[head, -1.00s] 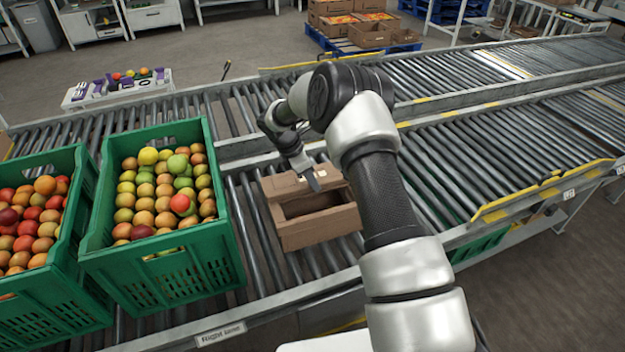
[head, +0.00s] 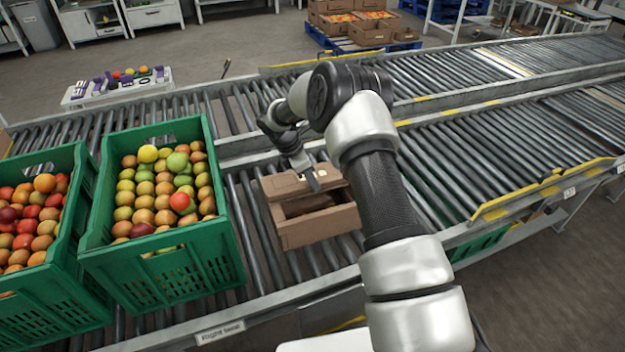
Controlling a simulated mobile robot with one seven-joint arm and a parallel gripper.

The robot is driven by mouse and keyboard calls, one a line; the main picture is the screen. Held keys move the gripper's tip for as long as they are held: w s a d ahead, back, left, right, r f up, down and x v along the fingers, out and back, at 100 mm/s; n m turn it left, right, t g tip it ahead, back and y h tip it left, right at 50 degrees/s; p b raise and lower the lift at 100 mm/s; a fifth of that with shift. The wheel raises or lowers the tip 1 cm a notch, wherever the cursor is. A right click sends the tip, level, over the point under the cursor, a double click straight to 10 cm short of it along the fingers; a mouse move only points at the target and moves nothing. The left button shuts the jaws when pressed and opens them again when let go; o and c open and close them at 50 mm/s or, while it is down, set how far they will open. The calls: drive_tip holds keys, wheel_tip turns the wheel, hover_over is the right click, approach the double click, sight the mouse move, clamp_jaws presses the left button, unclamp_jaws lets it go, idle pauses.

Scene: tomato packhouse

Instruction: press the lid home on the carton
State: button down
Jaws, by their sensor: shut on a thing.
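The brown cardboard carton (head: 318,229) stands on the roller conveyor, just right of the green crates. Its brown lid (head: 284,184) lies over the far part of the top. The near part of the opening still shows as a dark gap. My gripper (head: 313,182) is at the lid, above the far side of the carton, shut on the lid. The fingertips are small in this view, and my arm stands close to the carton's right side.
Two green crates of tomatoes, one (head: 164,270) close left of the carton and one (head: 40,305) further left, stand on the conveyor. Bare rollers (head: 490,155) stretch to the right. A yellow-edged guard rail (head: 540,190) lines the near right side.

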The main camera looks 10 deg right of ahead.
drive_tip(key=shift+f+b, duration=1)
drive_tip(key=shift+f, duration=0.8)
idle(0.7)
drive_tip(key=c, duration=1.6)
unclamp_jaws()
drive_tip(key=c, duration=0.3)
drive_tip(key=shift+c, duration=0.2)
drive_tip(key=shift+r, duration=0.1)
drive_tip(key=shift+r+p, duration=2.55)
drive_tip(key=shift+r, duration=1.4)
